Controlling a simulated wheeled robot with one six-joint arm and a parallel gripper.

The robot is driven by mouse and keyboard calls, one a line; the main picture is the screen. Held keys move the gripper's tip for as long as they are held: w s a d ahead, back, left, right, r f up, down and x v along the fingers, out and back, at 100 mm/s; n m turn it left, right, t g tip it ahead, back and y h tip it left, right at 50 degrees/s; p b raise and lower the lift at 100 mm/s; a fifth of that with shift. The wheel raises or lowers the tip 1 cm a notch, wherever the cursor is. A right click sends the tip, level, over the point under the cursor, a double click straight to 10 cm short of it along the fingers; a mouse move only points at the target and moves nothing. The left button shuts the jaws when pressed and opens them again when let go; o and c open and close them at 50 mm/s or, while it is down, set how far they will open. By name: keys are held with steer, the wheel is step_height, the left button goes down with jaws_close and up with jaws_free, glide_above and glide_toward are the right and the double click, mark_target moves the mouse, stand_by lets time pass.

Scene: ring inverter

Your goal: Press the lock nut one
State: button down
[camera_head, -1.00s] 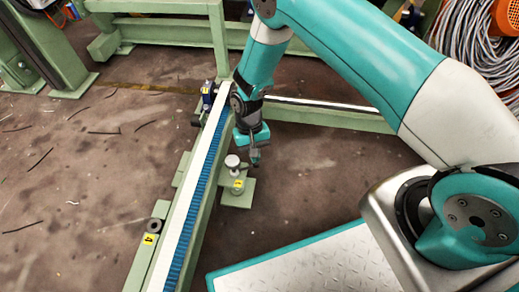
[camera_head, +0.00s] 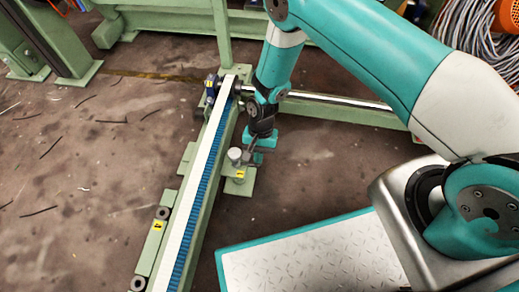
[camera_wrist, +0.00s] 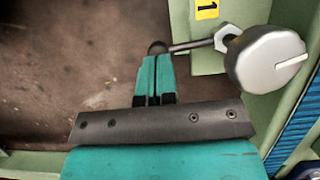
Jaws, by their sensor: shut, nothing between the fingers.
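A silver round knob (camera_wrist: 268,60) stands on a green bracket next to the rail, also in the head view (camera_head: 235,155). A hex nut (camera_wrist: 226,38) sits beside it, with a thin rod ending in a dark ball (camera_wrist: 157,47). A yellow label reading 1 (camera_wrist: 206,9) is on the bracket; I take this nut to be lock nut one. My gripper (camera_wrist: 155,60) is shut and empty, its teal fingertips close to the dark ball; I cannot tell whether they touch. In the head view my gripper (camera_head: 254,157) is just right of the knob.
A green rail with a blue toothed strip (camera_head: 206,185) runs beside the bracket. Another yellow label (camera_head: 158,226) is on its left side. A horizontal bar (camera_head: 340,104) lies behind my gripper. The brown floor (camera_head: 90,190) at left is mostly open.

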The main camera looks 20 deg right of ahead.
steer(key=shift+s+m+y+p, duration=0.3)
steer(key=shift+s+m+p, duration=0.35)
steer(key=shift+m, duration=0.25)
steer(key=shift+a, duration=0.1)
steer(key=shift+s+a+f+p, duration=0.1)
steer(key=shift+s+a+p, duration=0.1)
steer(key=shift+s+p, duration=0.3)
steer(key=shift+s+a+p, duration=0.15)
steer(key=shift+s+p, duration=0.25)
steer(key=shift+p, duration=0.05)
stand_by(1.9)
steer(key=shift+w, duration=0.1)
stand_by(0.6)
steer(key=shift+w+d, duration=0.2)
steer(key=shift+w, duration=0.1)
steer(key=w+d+f+p+v, duration=0.1)
steer(key=p+v, duration=0.3)
steer(key=v, duration=0.7)
steer(key=shift+w+d+r, duration=0.4)
steer(key=shift+w, duration=0.15)
